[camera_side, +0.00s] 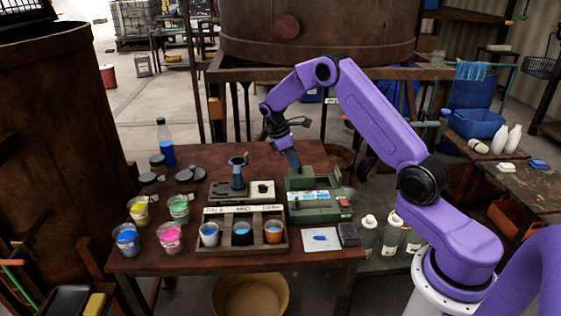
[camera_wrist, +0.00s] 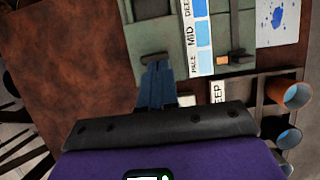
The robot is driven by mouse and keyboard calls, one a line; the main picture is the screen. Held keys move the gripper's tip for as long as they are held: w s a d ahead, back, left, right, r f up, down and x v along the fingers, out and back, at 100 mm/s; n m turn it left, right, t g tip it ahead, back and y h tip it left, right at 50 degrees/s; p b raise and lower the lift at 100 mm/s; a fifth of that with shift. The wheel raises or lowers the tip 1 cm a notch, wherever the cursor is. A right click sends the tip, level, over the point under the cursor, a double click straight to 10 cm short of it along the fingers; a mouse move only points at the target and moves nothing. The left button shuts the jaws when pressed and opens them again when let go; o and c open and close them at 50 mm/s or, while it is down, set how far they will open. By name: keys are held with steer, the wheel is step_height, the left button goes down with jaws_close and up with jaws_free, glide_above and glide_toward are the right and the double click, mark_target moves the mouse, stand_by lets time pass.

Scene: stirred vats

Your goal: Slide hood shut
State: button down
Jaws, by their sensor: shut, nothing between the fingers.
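A green boxy device (camera_side: 318,207) stands on the right part of the brown table. Its top has a recessed bay at the back and a strip of blue swatches in front of it. In the wrist view the green device (camera_wrist: 170,35) shows the strip (camera_wrist: 198,35) marked PALE, MID and DEEP. I cannot tell for sure which part is the hood. My gripper (camera_side: 294,166) points down at the back left of the device, its fingers shut and empty. In the wrist view the fingertips (camera_wrist: 157,66) are at the device's edge; contact is unclear.
A rack of cups (camera_side: 240,236) stands left of the device, with a dark stand (camera_side: 238,173) behind it. Several paint cups (camera_side: 171,238) and a blue bottle (camera_side: 165,142) are farther left. A white card with a blue blot (camera_side: 320,239) lies in front of the device.

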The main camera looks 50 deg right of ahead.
steer(key=s+d, duration=0.5)
steer(key=shift+s+d, duration=0.3)
steer(key=shift+s, duration=0.1)
